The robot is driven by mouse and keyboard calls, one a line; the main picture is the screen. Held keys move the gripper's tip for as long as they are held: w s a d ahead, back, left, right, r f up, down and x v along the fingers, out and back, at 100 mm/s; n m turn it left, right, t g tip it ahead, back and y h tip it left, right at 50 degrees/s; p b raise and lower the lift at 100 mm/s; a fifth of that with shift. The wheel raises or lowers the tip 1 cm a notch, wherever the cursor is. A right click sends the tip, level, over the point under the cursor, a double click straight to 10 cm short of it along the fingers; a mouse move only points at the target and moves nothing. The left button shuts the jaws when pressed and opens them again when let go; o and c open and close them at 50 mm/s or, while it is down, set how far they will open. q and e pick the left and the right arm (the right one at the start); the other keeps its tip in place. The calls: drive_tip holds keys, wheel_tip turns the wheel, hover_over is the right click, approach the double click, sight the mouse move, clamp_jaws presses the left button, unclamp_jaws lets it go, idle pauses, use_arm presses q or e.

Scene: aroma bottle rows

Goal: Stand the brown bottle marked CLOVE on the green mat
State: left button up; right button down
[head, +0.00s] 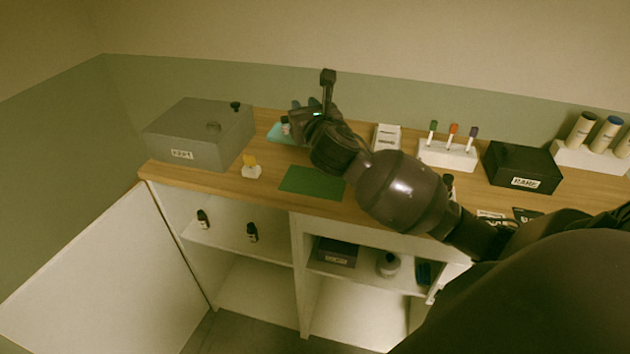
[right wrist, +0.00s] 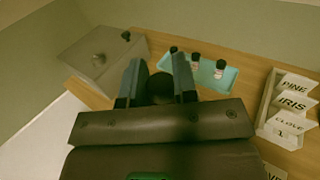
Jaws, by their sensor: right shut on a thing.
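The green mat (head: 313,182) lies bare near the counter's front edge. My right gripper (head: 298,116) is above the back of the counter, by the teal tray (head: 280,134), behind the mat. In the right wrist view its fingers (right wrist: 159,84) are shut on a dark, round-topped thing (right wrist: 160,88), seen from above; it looks like a bottle, but no label shows. Small dark bottles with white labels (right wrist: 220,69) stand on the teal tray; their words are too small to read. I cannot pick out the CLOVE bottle. My left gripper is out of view.
A grey box (head: 200,135) stands at left, beside a yellow-topped white block (head: 251,166). A card holder (right wrist: 268,110), a rack of coloured sticks (head: 447,154) and a black box (head: 522,167) stand at right. Two dark bottles (head: 203,219) stand on the shelf below.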

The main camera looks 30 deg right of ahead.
drive_tip(key=w+d+r+m+h, duration=0.1)
drive_tip(key=w+d+r, duration=0.15)
drive_tip(key=r, duration=0.25)
drive_tip(key=f+b, duration=0.1)
drive_tip(key=f, duration=0.5)
drive_tip(key=f+b, duration=0.1)
drive_tip(key=f, duration=0.6)
drive_tip(key=f+b, duration=0.1)
drive_tip(key=f, duration=0.6)
drive_tip(key=shift+s+d+f, duration=0.15)
drive_tip(key=shift+s+d, duration=0.2)
drive_tip(key=shift+d, duration=0.05)
drive_tip(key=c, duration=0.9)
unclamp_jaws()
